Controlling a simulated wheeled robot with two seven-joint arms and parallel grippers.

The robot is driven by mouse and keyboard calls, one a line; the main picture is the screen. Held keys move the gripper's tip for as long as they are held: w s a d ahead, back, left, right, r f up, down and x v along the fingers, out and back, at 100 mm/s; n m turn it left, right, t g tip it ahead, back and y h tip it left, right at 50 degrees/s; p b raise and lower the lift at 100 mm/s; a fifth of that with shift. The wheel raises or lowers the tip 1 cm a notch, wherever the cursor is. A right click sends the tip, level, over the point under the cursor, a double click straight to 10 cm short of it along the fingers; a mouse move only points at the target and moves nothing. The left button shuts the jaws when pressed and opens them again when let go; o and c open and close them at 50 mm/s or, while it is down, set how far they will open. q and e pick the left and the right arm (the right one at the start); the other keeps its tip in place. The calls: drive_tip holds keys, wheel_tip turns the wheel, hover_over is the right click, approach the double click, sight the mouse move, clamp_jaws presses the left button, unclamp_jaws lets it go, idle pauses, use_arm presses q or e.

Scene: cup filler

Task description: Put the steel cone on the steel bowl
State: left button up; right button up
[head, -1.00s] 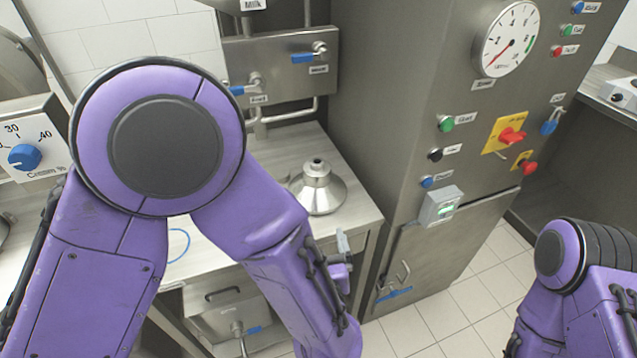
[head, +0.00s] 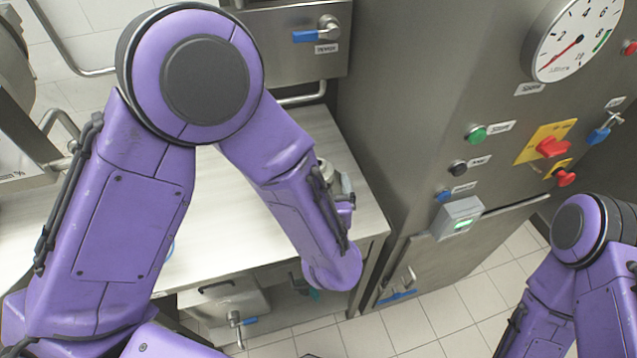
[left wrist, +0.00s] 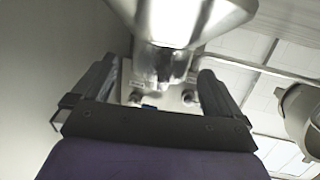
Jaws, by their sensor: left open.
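The steel cone shows large and shiny at the top of the left wrist view (left wrist: 185,18), with its narrower neck reaching down between my fingers. In the head view only a small steel part of it (head: 327,172) shows behind my left forearm; the rest is hidden. My left gripper (left wrist: 158,70) is open, with one finger on each side of the neck; contact is hard to judge. In the head view the gripper (head: 345,190) is mostly hidden by the arm. I cannot make out the steel bowl. My right arm is at the lower right; its gripper is out of view.
The counter (head: 355,222) is bare around the cone. A tall steel cabinet (head: 400,110) with a gauge, buttons and a red switch (head: 552,147) stands close on the right. A valve with a blue handle (head: 310,36) is on the panel behind. A rounded grey object (left wrist: 302,112) is at the right edge.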

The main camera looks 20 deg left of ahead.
use_arm(q)
drive_tip(key=x, duration=0.4)
drive_tip(key=shift+w+a+p, duration=0.25)
drive_tip(key=shift+p, duration=0.05)
drive_tip(key=c, duration=1.6)
clamp_jaws()
drive_tip(key=shift+r, duration=0.15)
